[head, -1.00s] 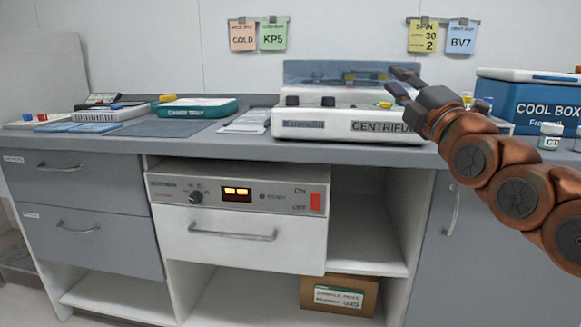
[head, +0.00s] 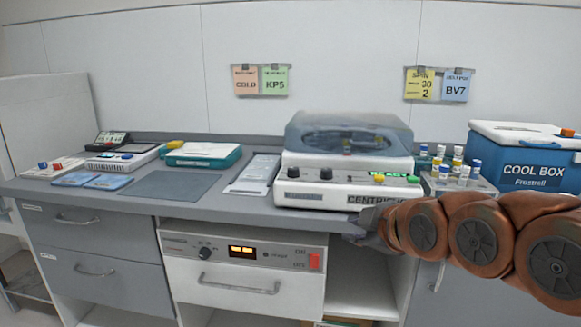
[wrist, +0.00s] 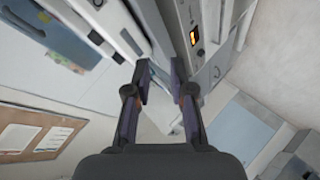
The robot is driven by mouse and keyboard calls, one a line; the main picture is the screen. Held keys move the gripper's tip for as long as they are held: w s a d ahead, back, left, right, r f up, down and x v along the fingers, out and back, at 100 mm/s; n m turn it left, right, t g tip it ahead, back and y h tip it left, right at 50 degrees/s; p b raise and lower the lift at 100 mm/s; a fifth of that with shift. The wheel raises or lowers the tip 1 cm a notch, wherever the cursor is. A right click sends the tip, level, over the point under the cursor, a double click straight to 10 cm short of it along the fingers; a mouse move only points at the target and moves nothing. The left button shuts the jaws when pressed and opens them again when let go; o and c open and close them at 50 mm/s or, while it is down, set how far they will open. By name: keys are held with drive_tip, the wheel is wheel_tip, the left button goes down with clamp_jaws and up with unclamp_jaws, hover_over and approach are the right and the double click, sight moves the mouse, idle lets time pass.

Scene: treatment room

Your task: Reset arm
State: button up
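My copper-coloured arm reaches in from the right edge of the head view. My gripper (head: 368,226) is at the front edge of the counter, just below the front right of the centrifuge (head: 318,200), and is seen there at a steep angle. In the wrist view, my gripper's two dark fingers (wrist: 161,78) stand apart with nothing between them. The centrifuge is white with a translucent blue-grey lid (head: 345,128). Its rotor shows dimly through the lid. The arm hides part of the counter's front edge and the cabinet at the right.
A blue cool box (head: 530,160) stands at the right. A rack of several capped vials (head: 460,183) stands beside it. A green-and-white carrier tray (head: 203,155), a grey mat (head: 172,186) and small devices lie at the left. A white drawer unit (head: 245,285) with an amber display sits below the counter.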

drive_tip(key=s+d+r+m+g+h+p, duration=0.1)
drive_tip(key=s+d+m+g+p, duration=0.1)
drive_tip(key=s+m+g+p, duration=0.2)
drive_tip(key=s+d+r+m+g+h+p, duration=0.1)
drive_tip(key=s+m+g+p, duration=0.3)
drive_tip(key=s+p, duration=0.6)
drive_tip(key=s+d+r+m+g+h+p, duration=0.1)
drive_tip(key=s+m+p, duration=0.6)
drive_tip(key=s, duration=0.9)
drive_tip(key=d+g+h, duration=0.1)
drive_tip(key=d+g, duration=0.1)
drive_tip(key=g, duration=0.1)
drive_tip(key=shift+s+g+p, duration=0.2)
drive_tip(key=shift+g+p, duration=0.1)
drive_tip(key=shift+g, duration=0.1)
drive_tip(key=shift+o, duration=0.4)
